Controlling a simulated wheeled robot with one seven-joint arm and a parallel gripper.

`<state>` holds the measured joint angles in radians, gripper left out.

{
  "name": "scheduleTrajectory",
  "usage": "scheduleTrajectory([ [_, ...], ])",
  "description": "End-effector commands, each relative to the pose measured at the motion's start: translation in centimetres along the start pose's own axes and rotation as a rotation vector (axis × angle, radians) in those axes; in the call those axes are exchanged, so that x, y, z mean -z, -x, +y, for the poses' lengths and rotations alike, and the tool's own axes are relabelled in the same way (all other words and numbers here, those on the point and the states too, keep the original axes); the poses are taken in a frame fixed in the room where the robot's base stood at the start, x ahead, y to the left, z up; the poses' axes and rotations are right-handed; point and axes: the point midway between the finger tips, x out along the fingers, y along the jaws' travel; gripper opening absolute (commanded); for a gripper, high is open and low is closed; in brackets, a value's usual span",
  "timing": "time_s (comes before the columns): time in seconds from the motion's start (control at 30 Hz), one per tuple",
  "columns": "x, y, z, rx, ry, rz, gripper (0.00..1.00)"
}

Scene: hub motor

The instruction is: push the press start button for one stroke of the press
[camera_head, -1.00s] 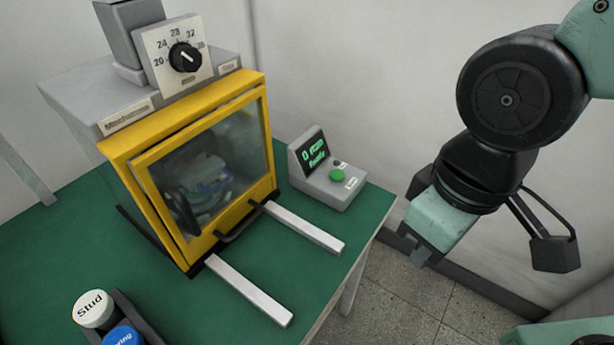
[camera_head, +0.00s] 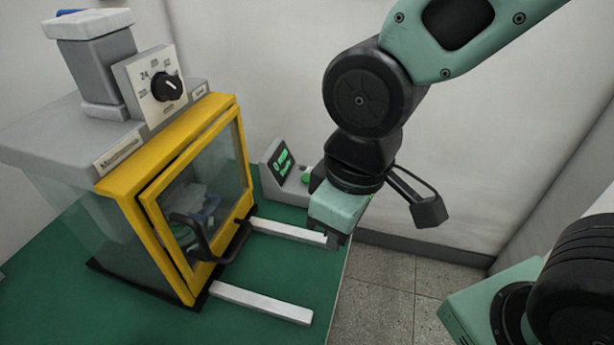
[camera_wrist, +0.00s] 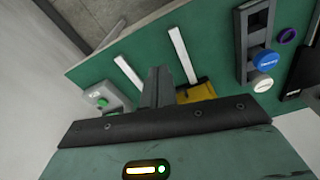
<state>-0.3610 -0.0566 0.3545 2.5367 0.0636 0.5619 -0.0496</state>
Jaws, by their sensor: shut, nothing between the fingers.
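The green start button (camera_head: 306,175) sits on a small grey control box (camera_head: 284,190) with a dark screen showing green text. The box stands on the green table right of the press, and my gripper partly hides it. The press (camera_head: 215,120) has a yellow frame and a clear door that looks closed. My gripper (camera_head: 338,240) is shut and empty, in front and right of the box, apart from the button. In the wrist view the button (camera_wrist: 102,102) shows left of my gripper (camera_wrist: 157,78), on the control box (camera_wrist: 95,96).
Two pale rails (camera_head: 262,302) reach from the press toward the table's front edge. A black dial (camera_head: 167,87) is on top of the press. In the wrist view a dark tray (camera_wrist: 256,20) holds a blue-capped and a white-capped container; a purple ring (camera_wrist: 288,36) lies beside it.

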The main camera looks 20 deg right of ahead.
Motion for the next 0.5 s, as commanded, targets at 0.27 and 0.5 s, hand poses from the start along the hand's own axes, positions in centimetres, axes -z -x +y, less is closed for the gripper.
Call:
scheduleTrajectory([
  [0.27, 10.9, -2.1, 11.9, -0.136, 0.259, 0.287, 0.0],
  [0.5, 16.0, -4.6, 21.8, -0.273, 0.549, 0.535, 0.0],
])
